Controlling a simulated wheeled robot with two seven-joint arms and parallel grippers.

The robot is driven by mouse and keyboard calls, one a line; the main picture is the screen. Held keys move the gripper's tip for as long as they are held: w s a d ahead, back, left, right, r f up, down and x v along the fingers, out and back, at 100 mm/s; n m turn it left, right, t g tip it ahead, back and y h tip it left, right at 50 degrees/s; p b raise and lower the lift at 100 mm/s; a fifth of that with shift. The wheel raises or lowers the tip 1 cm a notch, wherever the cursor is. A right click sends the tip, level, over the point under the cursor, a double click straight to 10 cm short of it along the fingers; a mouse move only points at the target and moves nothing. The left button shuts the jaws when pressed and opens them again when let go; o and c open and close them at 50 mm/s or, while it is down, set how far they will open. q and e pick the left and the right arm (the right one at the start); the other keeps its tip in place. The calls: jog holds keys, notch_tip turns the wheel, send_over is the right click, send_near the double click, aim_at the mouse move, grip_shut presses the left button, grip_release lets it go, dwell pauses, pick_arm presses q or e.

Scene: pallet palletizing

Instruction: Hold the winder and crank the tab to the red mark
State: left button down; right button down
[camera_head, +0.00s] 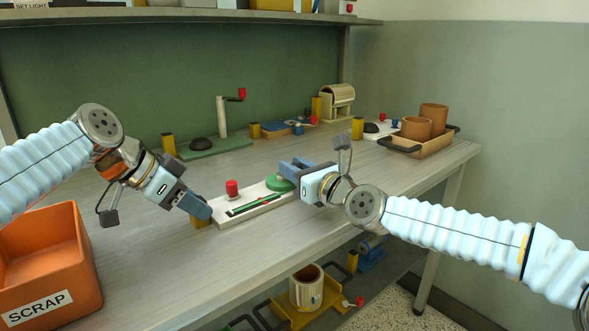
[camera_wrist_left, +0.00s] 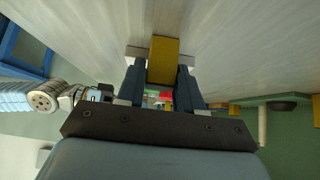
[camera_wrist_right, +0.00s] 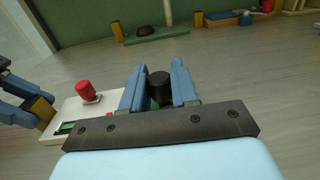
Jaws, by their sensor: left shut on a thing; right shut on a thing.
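The winder has a white base (camera_head: 222,218) on the bench, with a red knob (camera_head: 232,188), a dark slot with a green strip (camera_head: 255,204) and a green disc (camera_head: 279,184) at its right end. My left gripper (camera_head: 204,211) is shut on the yellow block (camera_wrist_left: 163,58) at the winder's left end. My right gripper (camera_head: 288,168) is shut on a black crank knob (camera_wrist_right: 160,84) above the green disc. The red knob also shows in the right wrist view (camera_wrist_right: 86,92). The tab and red mark are too small to tell apart.
An orange SCRAP bin (camera_head: 45,262) stands at the left front. Behind are a green-based crank device (camera_head: 215,145), a wooden drum box (camera_head: 338,100) and a tray with brown pots (camera_head: 418,147). More devices sit on the lower shelf (camera_head: 308,290). The bench in front of the winder is clear.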

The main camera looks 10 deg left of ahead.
jog(key=n+g+y, duration=0.1)
jog(key=g, duration=0.1)
jog(key=w+n+g+y, duration=0.1)
jog(key=n+g, duration=0.1)
jog(key=w+n+g+y, duration=0.1)
jog(key=shift+d+f+g+y, duration=0.15)
jog(key=shift+d+g+y, duration=0.15)
jog(key=shift+d+g, duration=0.1)
jog(key=n+g, duration=0.1)
jog(key=g, duration=0.1)
jog(key=w+n+g, duration=0.1)
jog(key=n+g, duration=0.1)
jog(key=n+g+y, duration=0.1)
jog(key=g, duration=0.1)
jog(key=shift+w+a+n+g, duration=0.15)
jog(key=shift+w+n+g, duration=0.15)
jog(key=shift+w+g, duration=0.1)
jog(key=shift+n+g, duration=0.3)
jog(key=shift+s+n+g, duration=0.2)
jog(key=shift+n+g, duration=0.1)
jog(key=shift+g, duration=0.1)
jog(key=c, duration=1)
grip_release()
jog(key=d, duration=0.8)
jog(key=w+d, duration=0.1)
jog(key=d, duration=0.3)
